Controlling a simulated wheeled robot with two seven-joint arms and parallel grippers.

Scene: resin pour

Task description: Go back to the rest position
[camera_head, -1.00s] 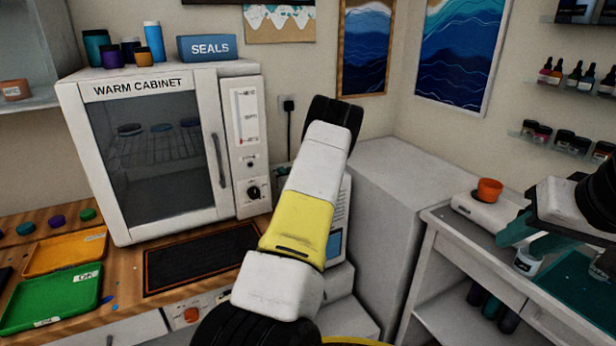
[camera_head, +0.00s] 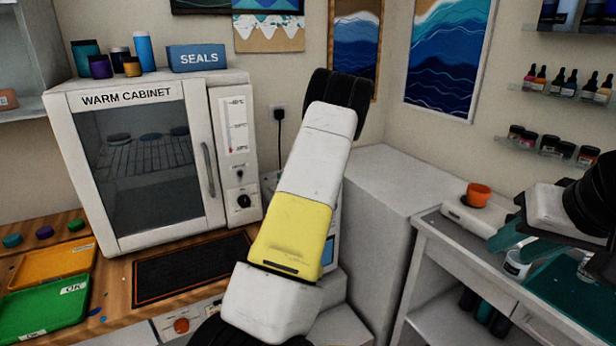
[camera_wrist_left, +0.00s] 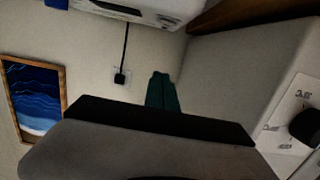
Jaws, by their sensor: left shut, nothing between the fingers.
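My left arm, white with a yellow band, rises through the middle of the head view, with a black joint at its top. Its gripper is hidden there. In the left wrist view, the left gripper (camera_wrist_left: 162,92) shows as teal fingers close together, shut and empty, in front of the pale wall and a grey block. My right gripper (camera_head: 530,245) is at the right of the head view, with teal parts above the right bench beside a small white-lided jar (camera_head: 517,264). The picture does not settle whether it is open.
A warm cabinet (camera_head: 127,97) stands on the wooden bench at left, with a dark mat (camera_head: 190,266), a yellow tray (camera_head: 45,266) and a green tray (camera_head: 40,318) before it. A grey block (camera_head: 385,190) stands behind my left arm.

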